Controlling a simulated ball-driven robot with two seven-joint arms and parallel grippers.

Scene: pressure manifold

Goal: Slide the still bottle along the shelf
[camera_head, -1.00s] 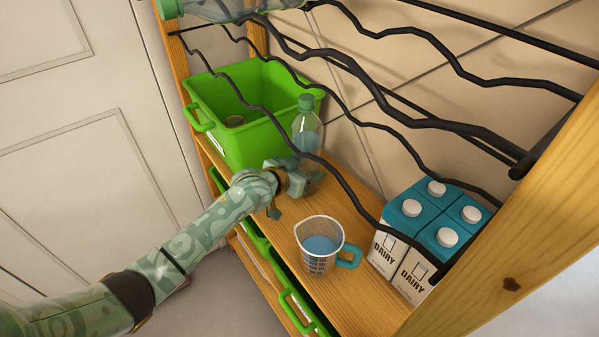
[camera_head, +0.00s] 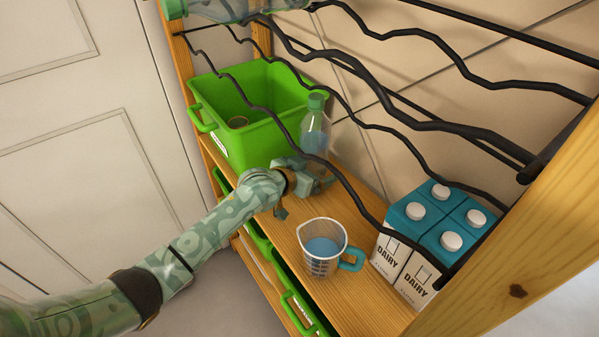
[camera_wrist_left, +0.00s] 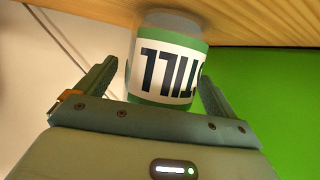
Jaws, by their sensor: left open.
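The still bottle (camera_head: 315,138) is clear with a green cap and stands upright on the wooden shelf (camera_head: 284,240), beside the green crate. In the left wrist view the bottle's lower part, with its white and green label (camera_wrist_left: 168,68), lies between the two fingers. My left gripper (camera_head: 318,178) reaches the bottle low down from the front. In the left wrist view the gripper (camera_wrist_left: 152,85) is open, with a finger on each side of the bottle. Whether the fingers touch it cannot be told. My right gripper is not in view.
A green crate (camera_head: 215,150) stands left of the bottle. A measuring jug (camera_head: 322,262) with blue liquid and several dairy cartons (camera_head: 405,265) stand to the right. Wavy black rack bars (camera_head: 345,97) cross above. The shelf between bottle and jug is mostly clear.

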